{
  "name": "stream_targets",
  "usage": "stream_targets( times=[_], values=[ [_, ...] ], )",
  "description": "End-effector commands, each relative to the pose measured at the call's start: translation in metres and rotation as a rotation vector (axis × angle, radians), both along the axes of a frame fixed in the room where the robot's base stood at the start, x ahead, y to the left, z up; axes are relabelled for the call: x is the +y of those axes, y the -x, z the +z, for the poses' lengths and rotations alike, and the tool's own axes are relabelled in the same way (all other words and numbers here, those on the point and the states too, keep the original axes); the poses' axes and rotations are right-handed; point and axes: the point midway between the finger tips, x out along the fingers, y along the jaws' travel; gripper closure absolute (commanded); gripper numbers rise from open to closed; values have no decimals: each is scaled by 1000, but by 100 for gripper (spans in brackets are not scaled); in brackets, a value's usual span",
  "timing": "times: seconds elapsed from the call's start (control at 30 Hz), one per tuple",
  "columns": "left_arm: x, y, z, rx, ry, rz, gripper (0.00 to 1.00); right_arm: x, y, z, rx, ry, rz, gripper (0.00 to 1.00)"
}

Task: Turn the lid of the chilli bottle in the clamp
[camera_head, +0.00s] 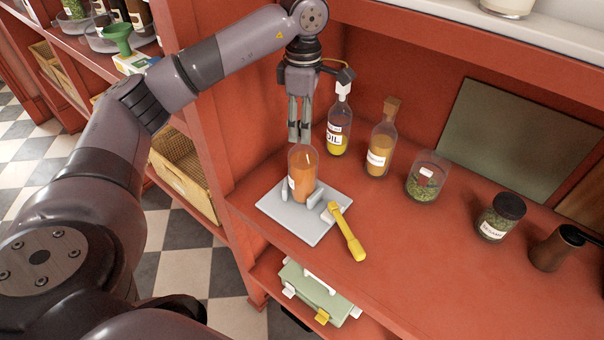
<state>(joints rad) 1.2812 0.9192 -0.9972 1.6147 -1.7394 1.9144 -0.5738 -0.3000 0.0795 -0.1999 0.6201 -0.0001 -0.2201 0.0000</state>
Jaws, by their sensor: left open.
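The chilli bottle (302,172), clear with orange-red contents and a white label, stands upright between the grey jaws of the clamp (322,221), which has a light grey plate and a yellow handle (349,237). I cannot make out a separate lid on the bottle. My left gripper (299,137) points straight down over the bottle's top, its two fingers close together with a narrow gap. It is open and holds nothing visible. Whether the fingertips touch the bottle is not clear. My right gripper is out of view.
Behind the clamp stand an oil bottle (338,125) and a cork-stoppered bottle (381,150). A glass of green herbs (427,176), a dark-lidded jar (501,217) and a brown pot (557,248) stand to the right. The red shelf's front right is clear. A green box (318,290) sits below.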

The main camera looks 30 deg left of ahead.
Motion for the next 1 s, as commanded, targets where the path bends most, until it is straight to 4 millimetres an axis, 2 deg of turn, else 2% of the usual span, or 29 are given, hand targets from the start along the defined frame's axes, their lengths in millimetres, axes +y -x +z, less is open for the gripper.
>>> stream_targets(
  times=[0.8, 1.0],
  values=[
    [0, 0, 0, -1, 0, -1130, 51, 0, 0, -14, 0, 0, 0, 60],
    [0, 0, 0, 0, 1, -1246, 51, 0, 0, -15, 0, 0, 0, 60]
  ],
)
